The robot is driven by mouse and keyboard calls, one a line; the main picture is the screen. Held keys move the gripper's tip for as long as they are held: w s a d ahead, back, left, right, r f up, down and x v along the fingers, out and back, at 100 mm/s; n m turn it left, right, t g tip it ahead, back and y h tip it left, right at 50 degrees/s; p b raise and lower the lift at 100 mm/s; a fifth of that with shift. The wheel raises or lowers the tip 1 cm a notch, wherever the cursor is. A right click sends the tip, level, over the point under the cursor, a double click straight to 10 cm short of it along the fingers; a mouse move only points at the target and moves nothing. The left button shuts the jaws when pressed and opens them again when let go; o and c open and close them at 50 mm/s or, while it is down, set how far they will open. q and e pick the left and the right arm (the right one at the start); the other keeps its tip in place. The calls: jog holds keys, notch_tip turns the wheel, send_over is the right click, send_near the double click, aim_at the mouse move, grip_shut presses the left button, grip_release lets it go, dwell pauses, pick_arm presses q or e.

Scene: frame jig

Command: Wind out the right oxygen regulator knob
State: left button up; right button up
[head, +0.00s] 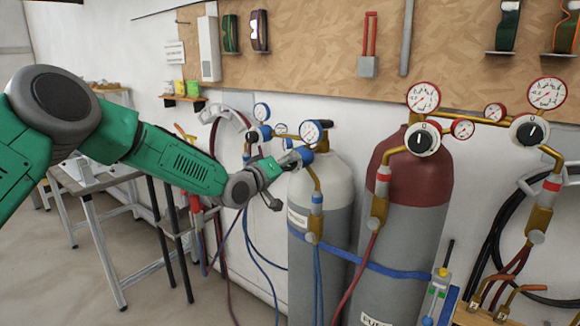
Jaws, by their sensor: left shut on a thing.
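The oxygen regulators with blue-rimmed gauges sit above the white-topped grey cylinder (325,178). The right oxygen regulator (310,132) has its gauge facing me. Its blue knob (305,154) shows only in part, at the end of my left gripper. My left gripper (296,158) comes in from the left on the green arm. It is shut on the knob, and its fingers hide most of it. My right gripper is not in view.
A red-topped fuel cylinder (420,175) stands close on the right, with red-rimmed gauges (423,97) and black-and-white knobs. A blue strap (385,265) crosses both cylinders. Blue and red hoses hang below the regulators. A metal-legged table (92,185) stands at left.

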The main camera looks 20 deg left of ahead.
pick_arm(q)
jog(key=n+b, duration=0.1)
jog(key=n, duration=0.1)
jog(key=f+n, duration=0.1)
jog(key=shift+s+f+n+b, duration=0.1)
jog(key=shift+f+n+b, duration=0.1)
jog(key=shift+n+b, duration=0.2)
jog(key=n+b, duration=0.2)
jog(key=n, duration=0.1)
jog(key=shift+f+n+b, duration=0.1)
jog(key=shift+n+b, duration=0.2)
jog(key=n+b, duration=0.4)
jog(key=shift+d+n+b, duration=0.15)
jog(key=shift+n+b, duration=1.2)
jog(key=shift+n, duration=0.65)
jog(key=o, duration=1.2)
jog(key=shift+r, duration=0.2)
jog(key=shift+a+r, duration=0.25)
jog(key=shift+s, duration=0.1)
